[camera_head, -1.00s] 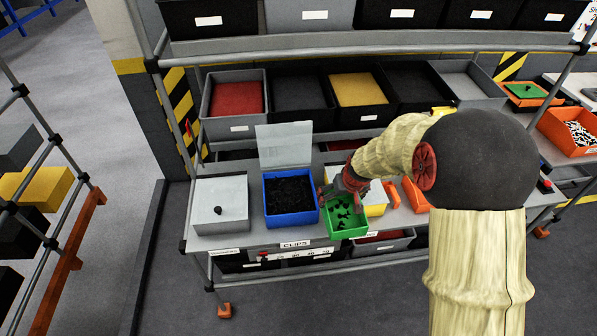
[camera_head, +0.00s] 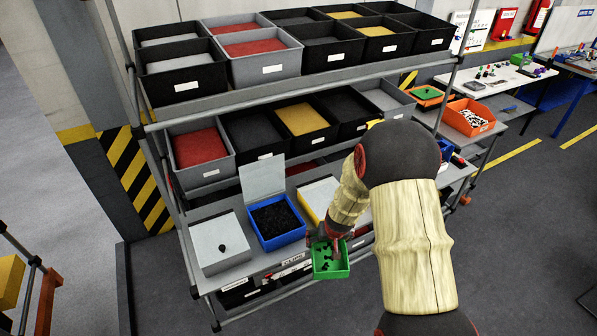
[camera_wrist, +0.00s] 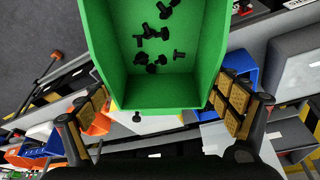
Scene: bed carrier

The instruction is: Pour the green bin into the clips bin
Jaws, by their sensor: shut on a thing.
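The green bin (camera_head: 331,270) holds several loose black clips. It hangs in front of the shelf's lower front edge in the head view, to the right of and nearer than the blue bin. My gripper (camera_head: 327,238) is shut on its rear wall. In the wrist view the green bin (camera_wrist: 150,90) fills the upper middle, between my two padded fingers, with the clips on its floor. The blue clips bin (camera_head: 277,222) stands on the lower shelf behind the "CLIPS" label, its grey lid raised, full of black pieces. Part of a blue bin shows in the wrist view (camera_wrist: 240,70).
A closed grey-lidded box (camera_head: 219,243) stands left of the blue bin. A yellow bin with a pale lid (camera_head: 318,199) stands to its right. The blue bin's raised lid (camera_head: 262,178) stands at its back. Rows of bins fill the shelves above. The floor in front is clear.

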